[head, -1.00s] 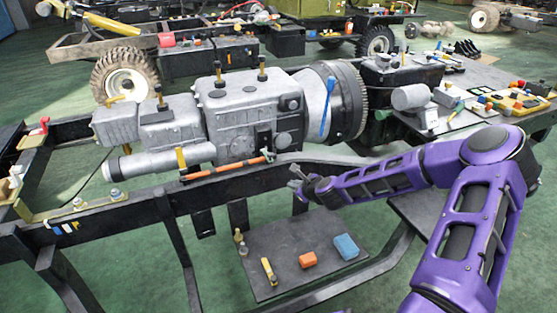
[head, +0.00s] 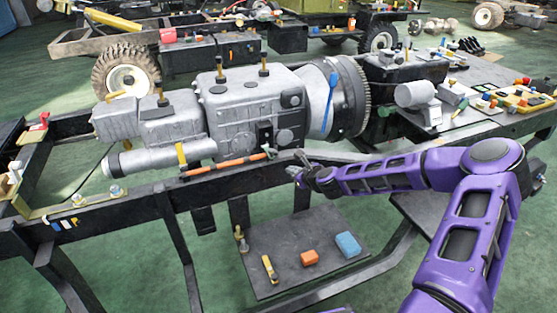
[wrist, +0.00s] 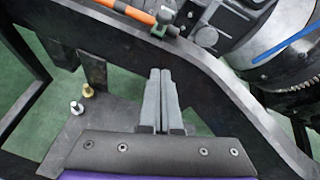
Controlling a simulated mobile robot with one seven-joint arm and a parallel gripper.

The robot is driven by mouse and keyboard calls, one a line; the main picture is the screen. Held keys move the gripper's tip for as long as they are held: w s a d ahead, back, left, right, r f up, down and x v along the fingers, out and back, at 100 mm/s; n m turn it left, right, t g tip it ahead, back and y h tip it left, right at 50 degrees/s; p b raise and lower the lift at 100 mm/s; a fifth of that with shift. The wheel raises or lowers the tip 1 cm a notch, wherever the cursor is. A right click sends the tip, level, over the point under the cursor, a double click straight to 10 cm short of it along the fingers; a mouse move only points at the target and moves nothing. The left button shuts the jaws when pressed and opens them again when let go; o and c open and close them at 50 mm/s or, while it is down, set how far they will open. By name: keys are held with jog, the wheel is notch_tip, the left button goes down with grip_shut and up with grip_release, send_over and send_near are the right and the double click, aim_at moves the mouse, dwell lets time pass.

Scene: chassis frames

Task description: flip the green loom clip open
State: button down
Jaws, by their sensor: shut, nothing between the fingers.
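A small dull-green clip (head: 270,154) sits at the right end of an orange rod-like loom (head: 225,166) on the chassis rail. In the wrist view the green clip (wrist: 165,24) is near the top, by the loom's end (wrist: 132,10). Whether its flap is shut or raised is too small to tell. My gripper (head: 297,166) is just right of the clip and slightly lower in the head view, apart from it. In the wrist view my gripper (wrist: 160,72) has its grey fingers together, empty, pointing up toward the clip with a gap between.
The black chassis rail (head: 330,160) runs below the grey engine and gearbox (head: 215,115). A blue-handled tool (head: 328,92) leans by the flywheel. A lower plate (head: 285,285) holds orange and blue blocks.

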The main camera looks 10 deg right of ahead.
aim_at(274, 157)
jog(key=shift+w+a+r+b, duration=0.1)
jog(key=shift+w+a, duration=0.45)
jog(key=shift+w, duration=0.6)
jog(key=shift+w+a+f+b, duration=0.1)
jog(key=shift+w+a, duration=0.4)
jog(key=shift+w, duration=0.7)
jog(key=shift+w+a+r+b, duration=0.1)
jog(key=shift+w+a, duration=0.45)
jog(key=shift+w, duration=0.6)
jog(key=shift+r, duration=0.1)
jog(key=shift+r+g+p, duration=0.1)
jog(key=shift+g+p, duration=0.2)
jog(key=shift+p, duration=0.55)
